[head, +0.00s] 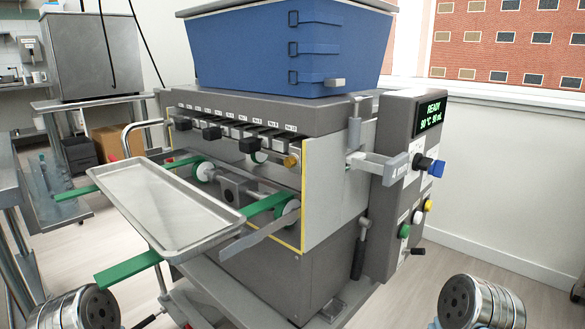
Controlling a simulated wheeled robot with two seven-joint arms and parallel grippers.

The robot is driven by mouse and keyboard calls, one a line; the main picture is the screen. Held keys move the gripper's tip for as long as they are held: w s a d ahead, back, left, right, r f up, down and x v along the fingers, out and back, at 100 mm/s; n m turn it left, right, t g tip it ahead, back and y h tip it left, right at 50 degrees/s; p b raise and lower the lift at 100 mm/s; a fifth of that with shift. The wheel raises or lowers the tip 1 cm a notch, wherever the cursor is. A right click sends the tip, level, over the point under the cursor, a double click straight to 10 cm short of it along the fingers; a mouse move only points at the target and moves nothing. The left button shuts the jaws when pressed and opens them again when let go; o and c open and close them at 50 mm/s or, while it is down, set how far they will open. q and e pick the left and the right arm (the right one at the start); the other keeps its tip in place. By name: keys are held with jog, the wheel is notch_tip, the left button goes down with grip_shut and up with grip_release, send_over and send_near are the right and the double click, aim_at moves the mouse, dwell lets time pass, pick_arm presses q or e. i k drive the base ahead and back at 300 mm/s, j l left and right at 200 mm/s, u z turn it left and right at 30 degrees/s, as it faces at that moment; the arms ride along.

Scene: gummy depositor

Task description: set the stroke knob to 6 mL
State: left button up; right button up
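The grey control panel (410,120) is on the right side of the depositor. Its small display (431,113) shows green text starting with READY; the smaller line below is hard to read. Under the display are a black knob (424,162) and a blue knob (437,168), side by side. I cannot tell which one is the stroke knob, and no scale or pointer setting is readable. Lower on the panel are yellow, white and green buttons and a black handle. Parts of my two arms show at the bottom left and bottom right; neither gripper's fingers are visible.
A metal tray (158,241) rests on green rails in front of the depositor. A blue hopper (290,45) sits on top. A grey bracket (378,165) juts out just left of the knobs. The floor right of the panel looks clear.

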aim_at(436, 169)
jog(key=l+u, duration=0.35)
jog(key=l, duration=0.4)
jog(key=l+u, duration=0.3)
jog(key=l, duration=0.5)
